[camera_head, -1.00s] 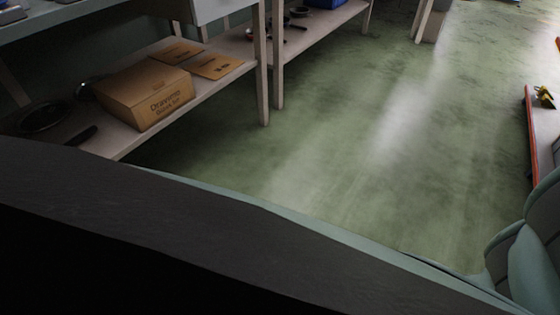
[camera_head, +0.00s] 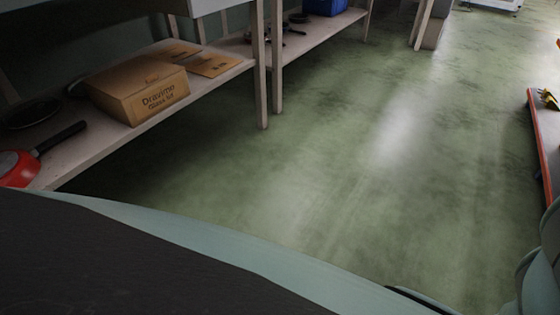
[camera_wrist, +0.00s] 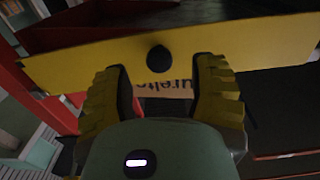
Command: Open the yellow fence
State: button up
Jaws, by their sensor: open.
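The yellow fence (camera_wrist: 255,45) is a flat yellow panel with a round black knob (camera_wrist: 157,58), crossing the upper part of the wrist view. My gripper (camera_wrist: 162,68) has its two ridged yellow fingers spread wide, one on each side of the knob in the picture. The knob shows between the fingertips, and the fingers do not visibly close on it. I cannot tell how far the tips are from the panel. Neither the fence nor my gripper can be made out in the head view.
A low shelf (camera_head: 128,137) at left holds a cardboard box (camera_head: 140,92), a red pan (camera_head: 18,168) and a dark pan (camera_head: 30,113). At right is a red-edged platform (camera_head: 543,150) with a small yellow-black object (camera_head: 549,99). The green floor (camera_head: 370,170) between is clear.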

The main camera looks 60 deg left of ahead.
jog(key=shift+b+x, duration=0.6)
jog(key=shift+x, duration=1.15)
jog(key=shift+o, duration=0.2)
grip_shut()
